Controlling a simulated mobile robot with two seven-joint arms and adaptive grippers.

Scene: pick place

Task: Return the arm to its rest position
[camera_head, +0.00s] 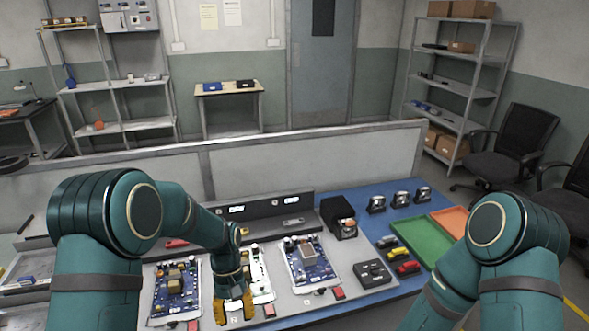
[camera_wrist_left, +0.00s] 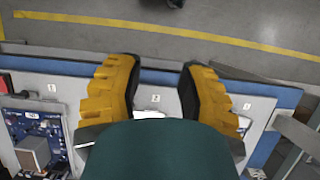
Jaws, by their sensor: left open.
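My left arm comes in from the left in the head view and bends down over the bench. Its gripper (camera_head: 234,310) has yellow fingers and hangs over the front part of the middle circuit board. In the left wrist view the gripper (camera_wrist_left: 157,95) is open, with its two yellow fingers apart and nothing seen between them. My right arm shows at the right of the head view, but its gripper is out of the picture.
Circuit boards (camera_head: 312,262) lie on the bench under and beside the left gripper. A black control box (camera_head: 372,274), a green tray (camera_head: 421,240) and an orange tray (camera_head: 452,219) lie to the right. A low partition (camera_head: 315,160) stands behind the bench.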

